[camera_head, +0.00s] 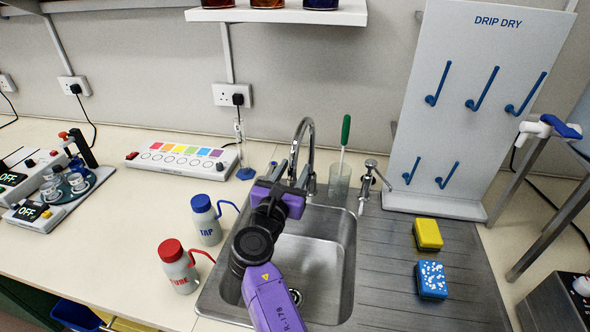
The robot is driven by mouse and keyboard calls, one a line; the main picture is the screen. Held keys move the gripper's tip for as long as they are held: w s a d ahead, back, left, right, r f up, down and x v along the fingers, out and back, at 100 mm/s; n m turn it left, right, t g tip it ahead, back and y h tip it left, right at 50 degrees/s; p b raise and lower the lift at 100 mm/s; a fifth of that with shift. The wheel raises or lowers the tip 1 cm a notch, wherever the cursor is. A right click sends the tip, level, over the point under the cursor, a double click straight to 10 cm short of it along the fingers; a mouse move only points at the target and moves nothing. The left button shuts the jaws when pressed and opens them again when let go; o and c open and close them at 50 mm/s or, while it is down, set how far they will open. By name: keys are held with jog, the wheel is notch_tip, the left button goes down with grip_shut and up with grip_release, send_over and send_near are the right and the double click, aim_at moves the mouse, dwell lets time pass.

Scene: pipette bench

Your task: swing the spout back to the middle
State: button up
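The chrome gooseneck spout (312,138) rises behind the sink (346,250). Its arch bends toward the left and front, and its outlet end comes down close to my gripper. My purple gripper (287,174) is over the back left part of the basin, its fingers pointing at the spout. The fingers are small and partly hidden by the gripper body, so I cannot tell whether they touch the spout or how wide they are. The foot of the spout is partly hidden behind the gripper.
TAP bottle (208,226) and red-capped bottle (178,268) stand left of the sink. A glass with a green-handled brush (345,132) and a small tap (369,180) stand right of the spout. Yellow sponge (428,234) and blue sponge (431,281) lie on the drainer.

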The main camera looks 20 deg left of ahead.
jog(key=shift+w+d+r, duration=0.1)
jog(key=shift+d, duration=0.05)
jog(key=s, duration=0.7)
jog(key=shift+d, duration=0.15)
jog(key=shift+s, duration=0.4)
jog(key=shift+c, duration=0.4)
